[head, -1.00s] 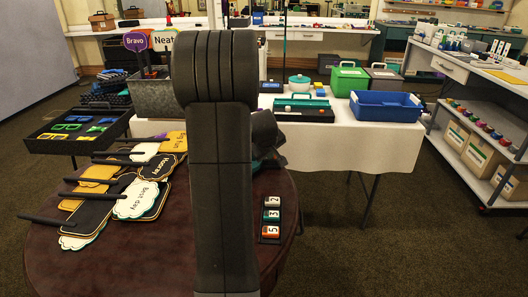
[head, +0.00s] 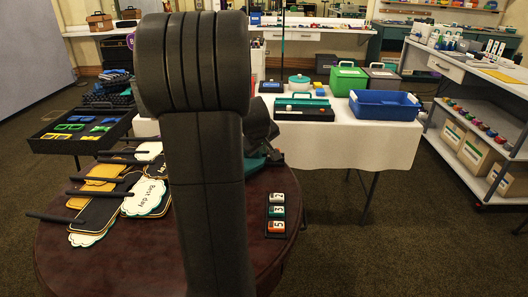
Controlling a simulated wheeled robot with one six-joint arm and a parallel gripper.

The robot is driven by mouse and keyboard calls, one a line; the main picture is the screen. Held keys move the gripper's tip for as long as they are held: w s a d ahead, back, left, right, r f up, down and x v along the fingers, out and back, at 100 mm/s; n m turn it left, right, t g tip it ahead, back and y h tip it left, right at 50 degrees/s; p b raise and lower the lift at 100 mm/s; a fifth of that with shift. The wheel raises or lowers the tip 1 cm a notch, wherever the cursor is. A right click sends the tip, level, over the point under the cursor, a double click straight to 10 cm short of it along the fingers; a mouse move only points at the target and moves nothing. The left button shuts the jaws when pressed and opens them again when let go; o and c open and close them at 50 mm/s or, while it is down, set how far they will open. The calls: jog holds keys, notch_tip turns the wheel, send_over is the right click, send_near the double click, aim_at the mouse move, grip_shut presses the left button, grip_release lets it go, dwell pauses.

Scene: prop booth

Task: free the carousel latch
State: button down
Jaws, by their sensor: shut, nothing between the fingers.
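A round dark-brown table top (head: 240,258), which may be the carousel, fills the lower left in the head view. Near its right edge lies a row of number blocks: a white 2 (head: 277,198), a green 3 (head: 277,211) and an orange 5 (head: 276,226). I cannot make out a latch. My upright arm link covers the middle of the table top. Dark and teal shapes (head: 264,160) show just right of the link, partly hidden, and I cannot tell what they are. My gripper does not show clearly anywhere.
Sign paddles, one reading "Best day" (head: 146,198), lie on the table top's left side. Behind stands a white-clothed table (head: 350,148) with a blue bin (head: 385,105) and a green box (head: 347,80). Shelves (head: 480,125) line the right. The carpet at lower right is clear.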

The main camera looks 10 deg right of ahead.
jog(key=shift+v, duration=1.45)
